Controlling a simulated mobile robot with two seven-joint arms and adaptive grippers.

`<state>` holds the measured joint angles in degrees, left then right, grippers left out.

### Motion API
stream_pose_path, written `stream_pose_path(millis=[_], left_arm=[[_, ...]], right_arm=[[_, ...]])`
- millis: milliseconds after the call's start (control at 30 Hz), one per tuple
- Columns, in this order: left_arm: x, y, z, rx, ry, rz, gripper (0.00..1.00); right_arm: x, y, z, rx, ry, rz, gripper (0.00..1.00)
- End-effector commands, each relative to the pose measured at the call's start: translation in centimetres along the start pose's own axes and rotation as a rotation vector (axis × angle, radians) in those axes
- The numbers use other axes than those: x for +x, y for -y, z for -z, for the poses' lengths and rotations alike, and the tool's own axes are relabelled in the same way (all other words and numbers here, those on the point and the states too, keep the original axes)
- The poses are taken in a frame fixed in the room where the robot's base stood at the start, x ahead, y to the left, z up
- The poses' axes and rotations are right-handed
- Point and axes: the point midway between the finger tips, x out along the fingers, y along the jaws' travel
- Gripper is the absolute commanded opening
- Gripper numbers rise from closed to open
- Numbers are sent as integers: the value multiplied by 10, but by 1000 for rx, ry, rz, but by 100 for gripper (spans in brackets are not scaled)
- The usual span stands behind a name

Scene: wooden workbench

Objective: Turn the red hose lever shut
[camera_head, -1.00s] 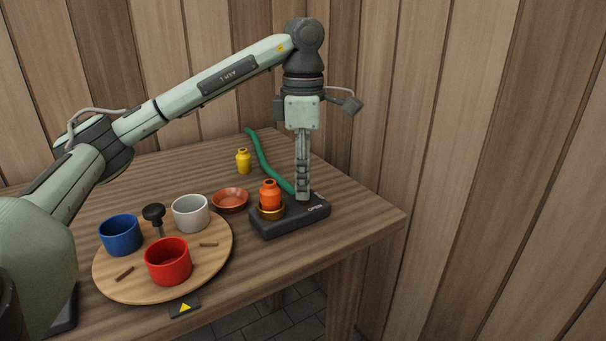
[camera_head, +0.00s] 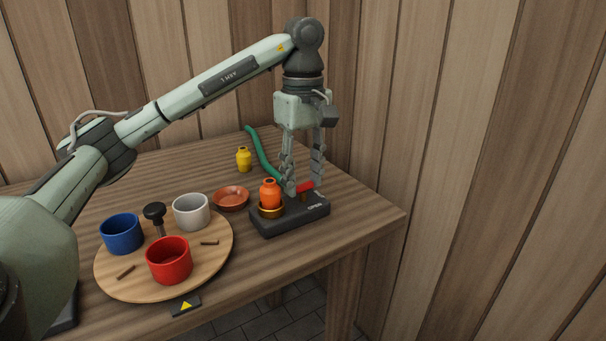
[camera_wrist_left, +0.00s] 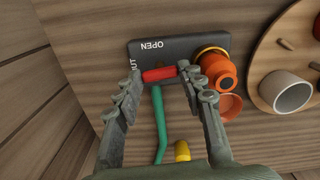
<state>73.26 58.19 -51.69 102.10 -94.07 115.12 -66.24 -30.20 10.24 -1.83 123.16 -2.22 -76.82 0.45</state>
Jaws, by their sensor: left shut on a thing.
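The red lever (camera_head: 305,187) sits on top of a dark base block (camera_head: 278,226) near the right end of the bench. My left gripper (camera_head: 304,190) points straight down over it and is shut on it. In the left wrist view the lever (camera_wrist_left: 160,74) spans between the two fingertips (camera_wrist_left: 160,75). The block is lettered OPEN along one edge; a second label by the left fingertip is partly hidden and shows "UT". A green hose (camera_head: 262,155) runs back from the block; it also shows in the wrist view (camera_wrist_left: 160,125). My right gripper is not in view.
An orange bottle (camera_head: 269,193) stands in a brass-coloured ring on the block, close to one finger. A terracotta dish (camera_head: 231,197) and yellow bottle (camera_head: 244,158) stand nearby. A round board (camera_head: 125,287) with blue, white and red cups is at left. Wooden walls stand behind.

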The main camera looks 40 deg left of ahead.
Motion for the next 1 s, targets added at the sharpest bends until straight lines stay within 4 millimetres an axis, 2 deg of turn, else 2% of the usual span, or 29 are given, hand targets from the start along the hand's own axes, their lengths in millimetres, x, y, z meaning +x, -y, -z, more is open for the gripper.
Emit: stream_pose_path(millis=[300,800,833,1000], left_arm=[[0,0,0,108,1,-1,10],[0,0,0,127,1,-1,10],[0,0,0,127,1,-1,40],[0,0,0,125,0,-1,60]], right_arm=[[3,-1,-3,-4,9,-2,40],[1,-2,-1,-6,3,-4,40],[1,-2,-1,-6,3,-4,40],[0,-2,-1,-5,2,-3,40]])
